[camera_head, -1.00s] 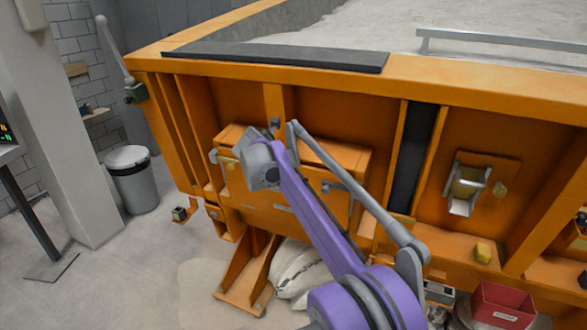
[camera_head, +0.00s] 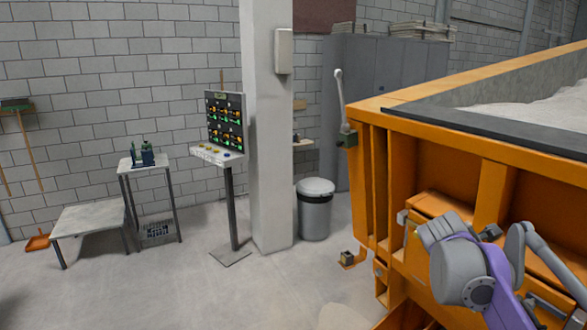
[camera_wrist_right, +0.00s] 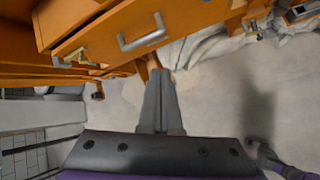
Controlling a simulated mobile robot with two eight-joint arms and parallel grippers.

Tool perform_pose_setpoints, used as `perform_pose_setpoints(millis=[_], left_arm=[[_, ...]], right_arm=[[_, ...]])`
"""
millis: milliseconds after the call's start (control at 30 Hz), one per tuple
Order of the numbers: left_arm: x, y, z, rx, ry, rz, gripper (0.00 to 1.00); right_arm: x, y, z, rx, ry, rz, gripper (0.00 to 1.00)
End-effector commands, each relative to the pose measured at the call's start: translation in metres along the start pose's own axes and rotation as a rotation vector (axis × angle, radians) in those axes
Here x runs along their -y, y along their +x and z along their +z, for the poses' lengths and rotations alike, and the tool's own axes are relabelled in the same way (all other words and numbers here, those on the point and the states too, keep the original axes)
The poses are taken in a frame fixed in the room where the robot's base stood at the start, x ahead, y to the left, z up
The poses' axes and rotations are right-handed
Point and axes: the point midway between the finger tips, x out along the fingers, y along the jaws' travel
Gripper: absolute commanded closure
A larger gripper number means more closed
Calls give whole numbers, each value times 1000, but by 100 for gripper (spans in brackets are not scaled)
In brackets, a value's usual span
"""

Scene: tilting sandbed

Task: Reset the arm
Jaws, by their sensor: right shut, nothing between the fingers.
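My right arm (camera_head: 478,275), purple with grey joints, comes in at the bottom right of the head view, in front of the orange sandbed frame (camera_head: 375,190). Its wrist end is beside an orange box on the frame's side; the fingers are not clear there. In the right wrist view my right gripper (camera_wrist_right: 160,78) is shut, its two grey fingers side by side with nothing between them. Beyond the fingertips are the floor and an orange front with a grey handle (camera_wrist_right: 145,36); the fingers look apart from it. My left gripper is not in view.
A control panel on a stand (camera_head: 227,135), a pillar (camera_head: 268,130) and a grey bin (camera_head: 315,210) stand left of the sandbed. A small table (camera_head: 143,162) and a low bench (camera_head: 90,218) are further left. The floor between is open.

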Motion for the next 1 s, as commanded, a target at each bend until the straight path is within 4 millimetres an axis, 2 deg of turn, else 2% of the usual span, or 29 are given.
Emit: perform_pose_setpoints(millis=[33,100,167,300,400,500,600,700,1000], left_arm=[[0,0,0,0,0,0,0],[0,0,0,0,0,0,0],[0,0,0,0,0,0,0],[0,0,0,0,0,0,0],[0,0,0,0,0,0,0],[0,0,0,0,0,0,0],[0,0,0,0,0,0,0],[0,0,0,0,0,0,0],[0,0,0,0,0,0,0]], right_arm=[[25,-11,-31,-63,148,6,100],[58,-21,-70,-149,375,-5,100],[89,-30,-103,-222,567,-32,100],[165,-44,-174,-374,991,-148,100],[214,-50,-215,-450,1238,-255,100],[251,-54,-244,-495,1418,-353,100],[274,-55,-261,-517,1528,-422,100],[283,-56,-268,-524,1579,-454,100],[284,-56,-268,-524,1588,-459,100]])
